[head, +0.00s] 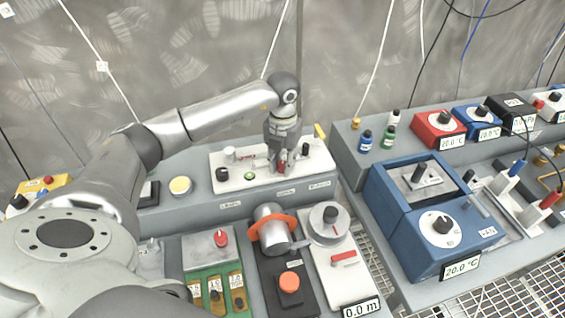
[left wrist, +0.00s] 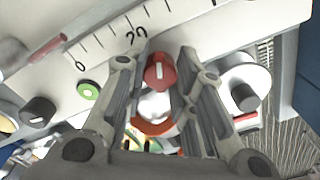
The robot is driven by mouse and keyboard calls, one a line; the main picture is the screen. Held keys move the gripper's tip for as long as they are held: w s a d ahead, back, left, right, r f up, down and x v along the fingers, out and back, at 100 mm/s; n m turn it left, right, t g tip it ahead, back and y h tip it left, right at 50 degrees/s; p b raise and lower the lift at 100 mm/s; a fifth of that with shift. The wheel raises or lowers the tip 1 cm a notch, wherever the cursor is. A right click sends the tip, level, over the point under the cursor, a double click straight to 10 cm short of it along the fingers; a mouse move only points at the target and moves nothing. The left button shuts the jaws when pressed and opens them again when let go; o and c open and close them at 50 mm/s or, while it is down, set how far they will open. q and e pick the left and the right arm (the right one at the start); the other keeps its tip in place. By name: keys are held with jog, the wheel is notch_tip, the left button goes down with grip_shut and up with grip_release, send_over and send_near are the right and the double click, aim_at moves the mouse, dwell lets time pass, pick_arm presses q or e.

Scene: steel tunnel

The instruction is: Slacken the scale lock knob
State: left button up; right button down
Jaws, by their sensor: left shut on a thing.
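A white panel (head: 240,185) stands on the grey bench at the back. It carries a printed scale (left wrist: 108,45) marked 0 and 20 in the left wrist view. A small red knob (left wrist: 160,72) with a white mark, which looks like the scale lock knob, sits beside the scale; a bit of red also shows in the head view (head: 282,168). My left gripper (head: 281,164) points down at the panel, its fingers (left wrist: 160,85) on both sides of the red knob and shut on it. The fingers partly hide the knob in the head view. My right gripper is not in view.
A black knob (left wrist: 38,110) and a green button (left wrist: 88,90) are on the same panel. In front stand a cylinder with an orange collar (head: 280,232) and a panel with a large dial (head: 328,222). A blue heater unit (head: 435,235) stands to the right.

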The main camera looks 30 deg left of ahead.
aim_at(283, 163)
pick_arm(q)
jog(key=shift+w+r+n, duration=0.15)
jog(key=shift+n, duration=0.15)
jog(key=o, duration=1)
jog(key=shift+o, duration=0.2)
notch_tip(283, 163, up, 12)
dwell(0.6)
